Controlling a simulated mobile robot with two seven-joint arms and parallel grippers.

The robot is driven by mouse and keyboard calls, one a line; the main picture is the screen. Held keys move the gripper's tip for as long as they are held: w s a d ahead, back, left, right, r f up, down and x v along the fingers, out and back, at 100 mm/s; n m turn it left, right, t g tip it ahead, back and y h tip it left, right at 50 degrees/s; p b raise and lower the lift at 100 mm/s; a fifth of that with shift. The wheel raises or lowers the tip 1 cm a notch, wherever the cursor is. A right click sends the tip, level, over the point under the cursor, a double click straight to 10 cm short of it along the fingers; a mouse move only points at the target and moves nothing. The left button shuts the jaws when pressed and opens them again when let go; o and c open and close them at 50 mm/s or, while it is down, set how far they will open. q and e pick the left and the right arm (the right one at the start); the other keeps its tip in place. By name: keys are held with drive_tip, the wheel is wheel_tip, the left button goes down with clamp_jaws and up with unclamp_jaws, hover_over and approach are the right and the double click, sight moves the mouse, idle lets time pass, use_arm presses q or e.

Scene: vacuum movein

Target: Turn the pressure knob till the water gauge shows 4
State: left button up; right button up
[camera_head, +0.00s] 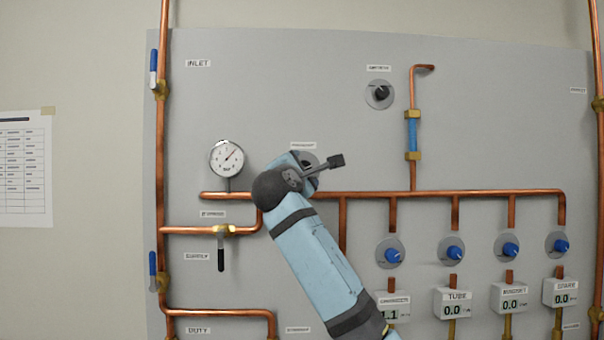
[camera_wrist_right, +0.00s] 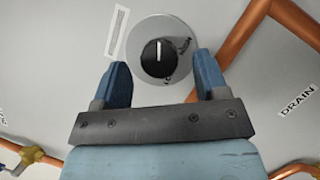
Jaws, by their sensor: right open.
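The black pressure knob (camera_wrist_right: 158,58) sits on a round grey plate in the right wrist view. Its white mark points up in that picture. My right gripper (camera_wrist_right: 161,68) is open, with its blue fingers on either side of the knob and gaps showing between them and it. In the head view my right arm hides most of the knob; part of its plate (camera_head: 309,158) shows. The round white gauge (camera_head: 226,158) is left of the arm. Its needle points up and right, but the digits are too small to read surely. My left gripper is out of view.
Copper pipes (camera_head: 470,193) run across the grey panel (camera_head: 270,80) near the arm. Another black knob (camera_head: 380,93) is at upper right. Several blue knobs (camera_head: 455,252) and digital readouts are at lower right. A black-handled valve (camera_head: 221,250) is below the gauge.

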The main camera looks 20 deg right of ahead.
drive_tip(key=b+v, duration=0.3)
drive_tip(key=v, duration=0.9)
drive_tip(key=shift+s+a, duration=0.15)
drive_tip(key=shift+s, duration=0.15)
